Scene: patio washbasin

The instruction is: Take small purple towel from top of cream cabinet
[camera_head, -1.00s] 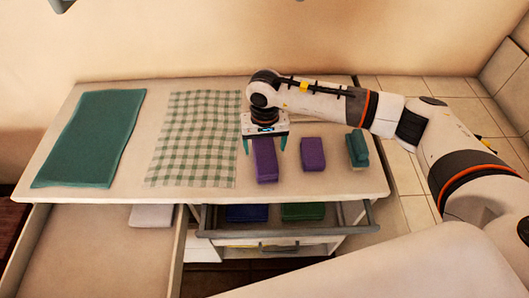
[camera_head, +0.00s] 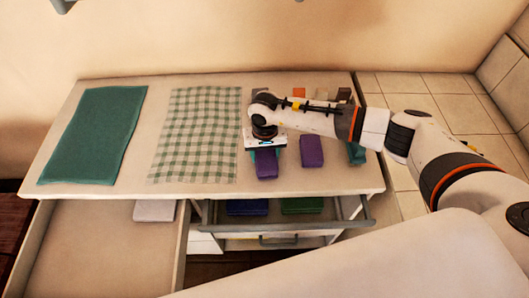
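Two small purple towels lie on top of the cream cabinet (camera_head: 215,188): a left one (camera_head: 267,170) and a right one (camera_head: 312,151). My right gripper (camera_head: 265,157) points down over the left purple towel. Its teal fingers sit close against the two sides of that towel and look shut on it. The gripper body hides the towel's far end. The towel appears to be still at the cabinet top. The right purple towel lies apart, just right of the gripper. My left gripper is not in view.
A teal towel (camera_head: 95,135) and a green checked cloth (camera_head: 195,135) lie flat to the left. A green stack (camera_head: 356,153) and several small blocks are partly behind my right arm. Open drawers in front hold a blue item (camera_head: 247,207), a green item (camera_head: 302,205) and a white item (camera_head: 154,211).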

